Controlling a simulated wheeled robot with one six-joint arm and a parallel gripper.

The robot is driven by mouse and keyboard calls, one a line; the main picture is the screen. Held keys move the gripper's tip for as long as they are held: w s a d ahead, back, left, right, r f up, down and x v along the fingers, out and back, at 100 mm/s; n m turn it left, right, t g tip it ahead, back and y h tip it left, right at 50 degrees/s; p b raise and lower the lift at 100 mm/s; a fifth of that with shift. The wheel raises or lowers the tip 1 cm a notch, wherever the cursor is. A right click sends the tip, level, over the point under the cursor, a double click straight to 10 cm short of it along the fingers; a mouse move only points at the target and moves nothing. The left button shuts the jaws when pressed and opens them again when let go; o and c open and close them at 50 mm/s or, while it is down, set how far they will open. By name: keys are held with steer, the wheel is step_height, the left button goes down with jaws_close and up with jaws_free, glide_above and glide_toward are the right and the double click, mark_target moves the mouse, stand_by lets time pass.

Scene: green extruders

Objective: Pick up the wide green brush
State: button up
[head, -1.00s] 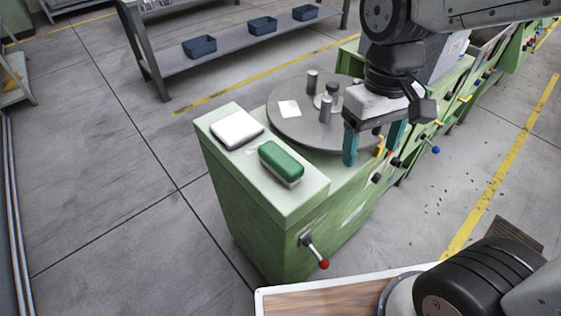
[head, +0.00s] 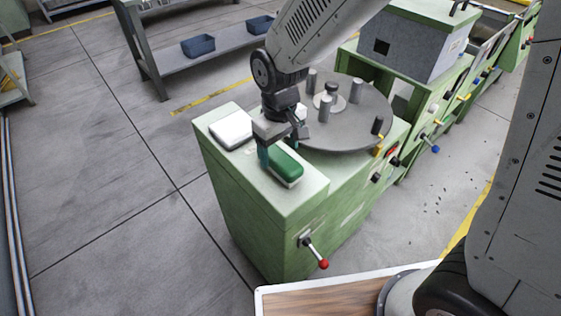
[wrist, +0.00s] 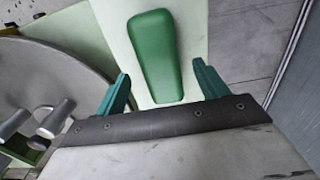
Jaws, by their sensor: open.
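The wide green brush (head: 287,168) lies on the pale green top of the machine cabinet (head: 285,203), near its right edge in the head view. In the wrist view the brush (wrist: 153,55) lies ahead of my gripper, centred between the two teal fingers. My gripper (head: 281,153) is open and empty, over the far end of the brush. In the wrist view the fingers (wrist: 160,90) stand apart on either side of the brush's near end. I cannot tell the exact height of the fingertips above the cabinet top. The gripper hides part of the brush's far end.
A white square pad (head: 231,130) lies on the cabinet top left of my gripper. A round grey turntable (head: 355,128) with upright posts stands behind and right. A red-knobbed lever (head: 314,252) sticks out from the cabinet front.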

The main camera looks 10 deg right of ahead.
mark_target(279, 155)
step_height(279, 155, down, 3)
steer(key=shift+f, duration=0.15)
steer(key=c, duration=1.2)
steer(key=shift+w, duration=0.1)
